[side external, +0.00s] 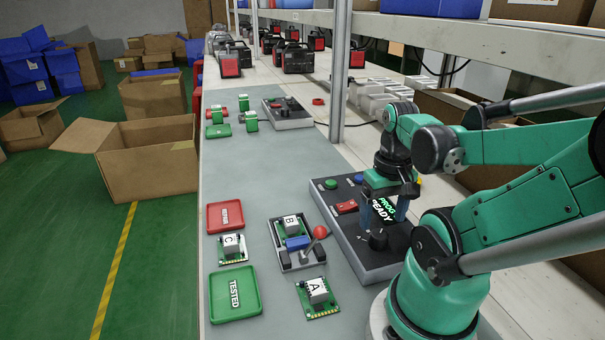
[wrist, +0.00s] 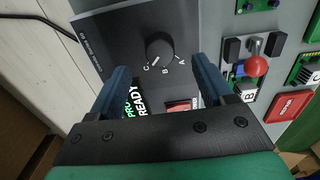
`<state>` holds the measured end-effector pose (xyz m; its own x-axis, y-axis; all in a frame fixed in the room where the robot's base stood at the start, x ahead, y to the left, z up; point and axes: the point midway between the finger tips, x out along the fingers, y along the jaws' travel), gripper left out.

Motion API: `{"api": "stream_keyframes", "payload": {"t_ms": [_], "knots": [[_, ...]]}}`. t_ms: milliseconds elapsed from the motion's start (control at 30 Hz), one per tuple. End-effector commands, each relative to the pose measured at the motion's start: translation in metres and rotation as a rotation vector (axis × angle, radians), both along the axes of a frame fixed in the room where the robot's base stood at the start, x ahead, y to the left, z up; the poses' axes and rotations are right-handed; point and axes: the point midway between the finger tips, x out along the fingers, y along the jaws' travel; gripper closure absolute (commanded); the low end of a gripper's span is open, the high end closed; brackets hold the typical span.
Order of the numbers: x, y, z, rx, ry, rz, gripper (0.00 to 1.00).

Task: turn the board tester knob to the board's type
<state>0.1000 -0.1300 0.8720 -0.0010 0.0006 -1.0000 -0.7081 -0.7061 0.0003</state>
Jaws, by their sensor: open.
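The black tester knob (wrist: 159,49) sits on the dark tester panel (side external: 352,222), with the letters C, B and A around it. A pale pointer mark on its lower left side seems to face C, but it is small. The knob also shows in the side external view (side external: 378,239). My gripper (wrist: 162,72) is open and empty above the panel, its blue fingers to either side of the knob in the wrist view and apart from it. In the side external view my gripper (side external: 388,210) is just above the knob. A board marked B (side external: 291,226) sits in the fixture with the red-ball lever (side external: 320,232).
Board C (side external: 232,247) and board A (side external: 318,295) lie on the table. A red tray (side external: 225,216) and a green TESTED tray (side external: 234,296) stand at the left edge. The screen (side external: 382,211) reads PROG READY. A shelf post (side external: 339,70) rises behind.

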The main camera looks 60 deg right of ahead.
Motion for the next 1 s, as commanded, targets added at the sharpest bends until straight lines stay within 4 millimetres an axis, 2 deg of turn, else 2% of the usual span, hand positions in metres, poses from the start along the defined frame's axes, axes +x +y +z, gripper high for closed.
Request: {"api": "stream_keyframes", "payload": {"t_ms": [100,400,867,900,1000], "knots": [[0.0,0.001,-0.013,-0.001,0.0,0.001,0.26],[0.001,0.0,-0.032,-0.004,-0.001,0.001,0.26],[0.0,0.001,-0.038,-0.004,-0.001,0.001,0.26],[0.0,0.001,-0.038,-0.004,-0.001,0.001,0.29],[0.0,0.001,-0.038,-0.004,-0.001,0.001,0.57]]}}
